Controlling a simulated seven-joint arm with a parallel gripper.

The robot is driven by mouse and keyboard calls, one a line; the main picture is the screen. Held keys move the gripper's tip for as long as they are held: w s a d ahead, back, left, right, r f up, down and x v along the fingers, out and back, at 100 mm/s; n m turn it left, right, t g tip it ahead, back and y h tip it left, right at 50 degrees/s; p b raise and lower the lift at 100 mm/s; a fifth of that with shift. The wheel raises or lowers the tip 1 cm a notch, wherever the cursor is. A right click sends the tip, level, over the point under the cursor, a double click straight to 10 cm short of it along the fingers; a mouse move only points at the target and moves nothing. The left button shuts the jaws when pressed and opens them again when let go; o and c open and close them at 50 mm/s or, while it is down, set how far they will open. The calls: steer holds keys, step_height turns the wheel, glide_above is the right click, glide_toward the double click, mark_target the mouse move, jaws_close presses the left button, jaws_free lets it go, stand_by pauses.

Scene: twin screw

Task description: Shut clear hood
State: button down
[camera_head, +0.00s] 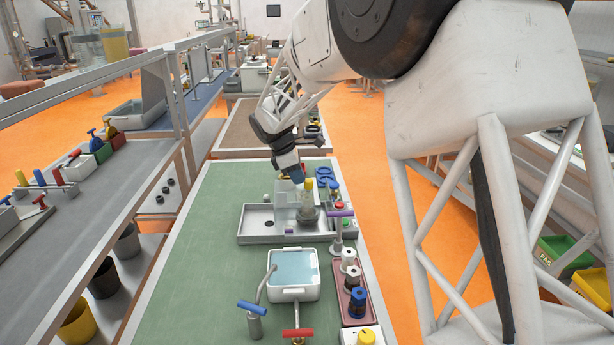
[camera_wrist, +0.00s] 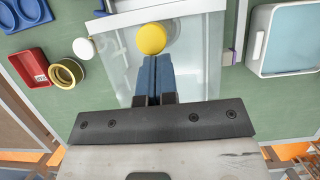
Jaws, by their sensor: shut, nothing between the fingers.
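The clear hood (camera_wrist: 115,68) shows in the wrist view as a see-through box with pale edges, under and beyond my fingers. A round yellow knob (camera_wrist: 151,39) is at its far side, just beyond my fingertips. In the head view the yellow knob (camera_head: 308,183) is above the grey tray (camera_head: 260,239), on the far half of the green bench. Contact with the knob or hood is unclear. The hood's exact angle is hard to tell.
A white basin of water (camera_head: 293,275) stands nearer on the green bench (camera_head: 205,265). A purple-handled valve (camera_head: 341,213), a red-handled tap (camera_head: 298,333) and a blue-handled tap (camera_head: 252,307) stand around it. Blue rings (camera_head: 324,172) lie at the far right. The bench's left side is clear.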

steer(key=v, duration=1)
steer(key=shift+a, duration=0.25)
steer(key=shift+r, duration=0.1)
steer(key=a, duration=1.1)
steer(key=shift+w, duration=0.3)
steer(key=shift+d, duration=0.1)
steer(key=d+f, duration=0.7)
steer(key=f, duration=0.2)
steer(key=shift+d, duration=0.35)
steer(key=shift+d+f, duration=0.1)
